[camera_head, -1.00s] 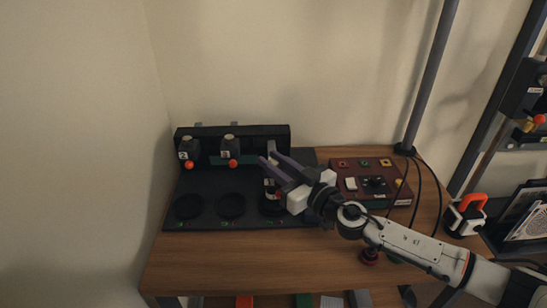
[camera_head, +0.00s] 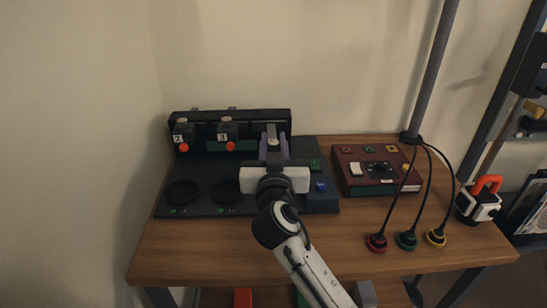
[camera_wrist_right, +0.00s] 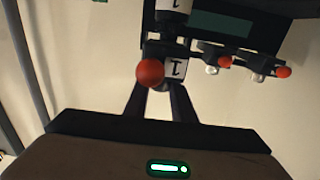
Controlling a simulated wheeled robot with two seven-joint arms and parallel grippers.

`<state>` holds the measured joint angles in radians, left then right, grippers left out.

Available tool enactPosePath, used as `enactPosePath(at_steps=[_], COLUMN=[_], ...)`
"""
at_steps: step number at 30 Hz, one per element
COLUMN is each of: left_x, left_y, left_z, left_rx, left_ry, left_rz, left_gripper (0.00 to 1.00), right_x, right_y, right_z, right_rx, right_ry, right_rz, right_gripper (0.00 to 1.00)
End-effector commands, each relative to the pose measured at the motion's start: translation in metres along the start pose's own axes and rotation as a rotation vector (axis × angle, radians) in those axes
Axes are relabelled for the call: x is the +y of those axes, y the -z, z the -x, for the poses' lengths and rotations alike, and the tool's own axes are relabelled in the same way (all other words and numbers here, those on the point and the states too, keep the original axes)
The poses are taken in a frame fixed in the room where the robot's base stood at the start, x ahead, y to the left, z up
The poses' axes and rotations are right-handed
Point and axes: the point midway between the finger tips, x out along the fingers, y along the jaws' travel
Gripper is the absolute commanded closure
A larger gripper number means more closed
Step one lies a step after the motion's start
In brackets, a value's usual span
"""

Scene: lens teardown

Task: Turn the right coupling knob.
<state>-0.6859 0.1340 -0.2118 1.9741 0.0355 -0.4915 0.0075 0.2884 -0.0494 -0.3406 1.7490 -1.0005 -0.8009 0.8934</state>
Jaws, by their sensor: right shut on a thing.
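My right gripper (camera_head: 274,148) is at the right coupling on the dark rack (camera_head: 180,120), its purple fingers shut on the grey right coupling knob (camera_head: 273,142). In the right wrist view the fingers straddle the right coupling, which has a red ball (camera_wrist_right: 150,72) and a white "1" label (camera_wrist_right: 177,69). A pale part with another "1" (camera_wrist_right: 172,5) shows beyond it. My wrist hides much of this coupling in the head view. The couplings labelled 2 (camera_head: 184,133) and 3 (camera_head: 228,131) have grey tops and orange-red balls. My left gripper is not in view.
The black base has round dishes (camera_head: 183,192); my arm covers its right part. A dark red control box (camera_head: 375,170) stands to the right. The wooden table (camera_head: 190,255) is clear at front left.

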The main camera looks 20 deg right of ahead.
Motion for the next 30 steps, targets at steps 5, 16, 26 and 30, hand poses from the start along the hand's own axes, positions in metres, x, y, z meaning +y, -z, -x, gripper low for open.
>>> enactPosePath(at_steps=[5,16,26,30], left_x=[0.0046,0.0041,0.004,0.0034], left_y=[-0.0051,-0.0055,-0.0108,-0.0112], left_z=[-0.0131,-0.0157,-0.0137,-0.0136], left_rx=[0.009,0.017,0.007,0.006], left_ry=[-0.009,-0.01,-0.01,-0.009], left_rz=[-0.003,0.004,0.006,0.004], left_gripper=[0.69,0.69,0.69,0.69], right_x=[0.0001,0.0006,0.0005,0.0002], right_y=[-0.004,0.0007,0.0016,0.0013], right_z=[-0.0004,-0.0005,-0.0005,-0.0005], right_rx=[0.0,0.002,0.003,0.003], right_ry=[-0.071,-0.113,-0.112,-0.111], right_rz=[-0.001,0.003,0.003,0.002], right_gripper=[0.99,0.99,0.65,0.58])
